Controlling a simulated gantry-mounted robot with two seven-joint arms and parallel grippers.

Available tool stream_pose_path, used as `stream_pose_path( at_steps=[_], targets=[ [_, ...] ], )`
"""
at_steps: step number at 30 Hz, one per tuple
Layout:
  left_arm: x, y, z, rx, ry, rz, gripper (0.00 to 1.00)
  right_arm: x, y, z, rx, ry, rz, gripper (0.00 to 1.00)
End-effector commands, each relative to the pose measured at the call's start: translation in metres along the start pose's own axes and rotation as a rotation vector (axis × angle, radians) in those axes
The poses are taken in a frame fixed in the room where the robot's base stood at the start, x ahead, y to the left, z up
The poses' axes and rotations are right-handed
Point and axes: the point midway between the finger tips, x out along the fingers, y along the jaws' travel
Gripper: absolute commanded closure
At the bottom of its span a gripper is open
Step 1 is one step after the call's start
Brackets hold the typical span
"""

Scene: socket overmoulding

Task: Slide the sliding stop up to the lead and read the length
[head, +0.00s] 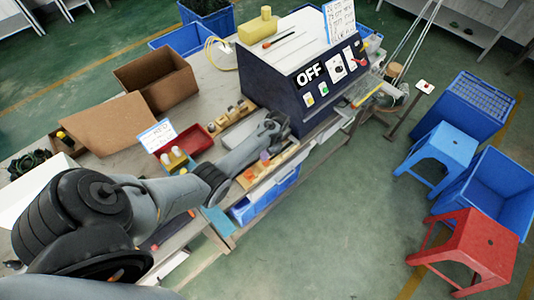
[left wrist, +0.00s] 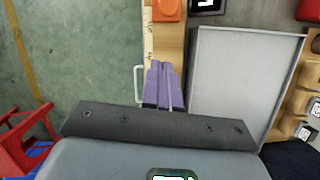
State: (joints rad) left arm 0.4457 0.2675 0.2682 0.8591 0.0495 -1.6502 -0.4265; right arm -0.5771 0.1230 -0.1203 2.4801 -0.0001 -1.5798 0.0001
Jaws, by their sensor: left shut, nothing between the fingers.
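My left gripper (head: 265,157) is low over the wooden fixture (head: 257,178) at the bench's front edge. In the left wrist view its purple fingers (left wrist: 159,78) are together with nothing between them, over the wooden strip (left wrist: 172,42). An orange block (left wrist: 167,9) sits on that strip beyond the fingertips, apart from them; it may be the sliding stop, but I cannot be sure. A small orange piece (head: 249,174) shows on the fixture in the head view. I cannot make out the lead or a readable scale. My right gripper is not in view.
A grey metal tray (left wrist: 234,75) lies right of the strip in the left wrist view, with a black display (left wrist: 207,5) beyond. The dark machine marked OFF (head: 308,75) stands behind the fixture. A red tray (head: 194,140) is nearby. Open floor lies in front.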

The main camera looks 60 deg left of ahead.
Motion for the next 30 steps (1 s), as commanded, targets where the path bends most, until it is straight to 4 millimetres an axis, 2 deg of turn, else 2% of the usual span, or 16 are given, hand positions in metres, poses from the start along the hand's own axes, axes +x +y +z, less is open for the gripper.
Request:
stream_pose_path(
  at_steps=[1,5,7,9,15,30],
  targets=[
    [0.017,0.0,-0.002,0.0,-0.001,0.0,1.0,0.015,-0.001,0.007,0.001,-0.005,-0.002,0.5],
    [0.037,0.0,-0.002,0.0,0.0,0.0,1.0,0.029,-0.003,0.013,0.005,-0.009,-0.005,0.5],
    [0.032,0.0,0.011,0.0,-0.002,0.0,1.0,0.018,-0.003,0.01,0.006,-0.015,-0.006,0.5],
    [0.037,0.0,0.019,0.001,-0.003,0.0,1.0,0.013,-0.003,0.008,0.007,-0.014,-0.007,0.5],
    [0.046,0.001,0.032,0.0,0.0,0.001,1.0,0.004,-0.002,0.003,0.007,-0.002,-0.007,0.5],
    [0.049,0.001,0.036,0.002,0.0,0.0,1.0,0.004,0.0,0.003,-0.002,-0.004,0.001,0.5]
  ],
)
